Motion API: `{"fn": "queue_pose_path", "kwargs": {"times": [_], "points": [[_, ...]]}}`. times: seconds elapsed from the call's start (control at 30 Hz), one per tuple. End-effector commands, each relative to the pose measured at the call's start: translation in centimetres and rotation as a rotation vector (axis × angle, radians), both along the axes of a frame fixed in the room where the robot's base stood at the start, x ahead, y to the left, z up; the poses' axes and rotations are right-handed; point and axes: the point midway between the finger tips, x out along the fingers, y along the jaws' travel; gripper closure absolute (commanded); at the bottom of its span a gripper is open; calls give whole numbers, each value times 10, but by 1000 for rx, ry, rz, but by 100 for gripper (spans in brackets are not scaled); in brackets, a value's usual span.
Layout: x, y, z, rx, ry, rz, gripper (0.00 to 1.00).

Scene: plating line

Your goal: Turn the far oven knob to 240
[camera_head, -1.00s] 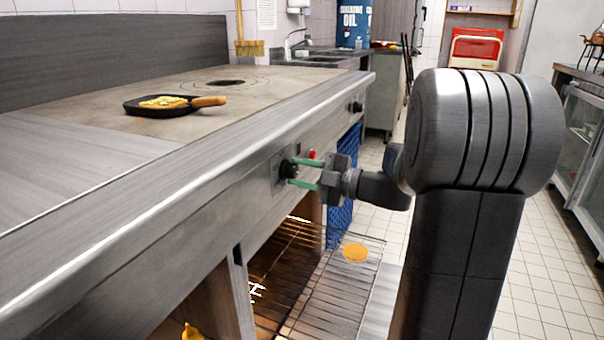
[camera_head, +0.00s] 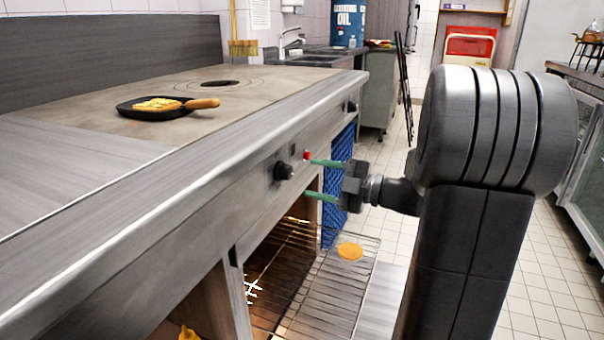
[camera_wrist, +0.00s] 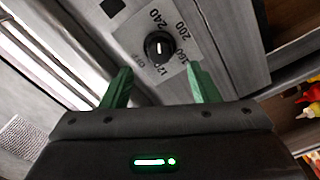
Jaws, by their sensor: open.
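Two black knobs sit on the steel oven front: a nearer knob (camera_head: 284,171) and a farther knob (camera_head: 351,106). My gripper (camera_head: 322,180) is open and empty, its green fingers pointing at the front by the nearer knob, clear of it. The wrist view shows one black dial knob (camera_wrist: 158,47) ahead of and between the green fingertips (camera_wrist: 160,80), not touched. Its plate reads 240 above, 200 upper right, 160 lower right and 120 below. A short white mark on its face stands about upright, roughly in line with 240.
A red light (camera_head: 306,155) is beside the nearer knob. Below, a wire rack (camera_head: 325,290) juts from the oven with an orange disc (camera_head: 350,251) on it. A pan (camera_head: 150,110) of food sits on the cooktop (camera_head: 100,128). Tiled floor (camera_head: 540,290) is open at right.

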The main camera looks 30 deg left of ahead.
Motion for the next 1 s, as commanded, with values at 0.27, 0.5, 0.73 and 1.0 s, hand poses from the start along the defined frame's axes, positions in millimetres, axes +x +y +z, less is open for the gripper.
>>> {"fn": "queue_pose_path", "kwargs": {"times": [0.27,0.5,0.73,1.0], "points": [[7,-56,0,-1,1,-3,45],[9,-78,0,0,0,-1,45],[9,-80,0,-1,0,0,45],[8,-75,0,0,0,1,45]]}}
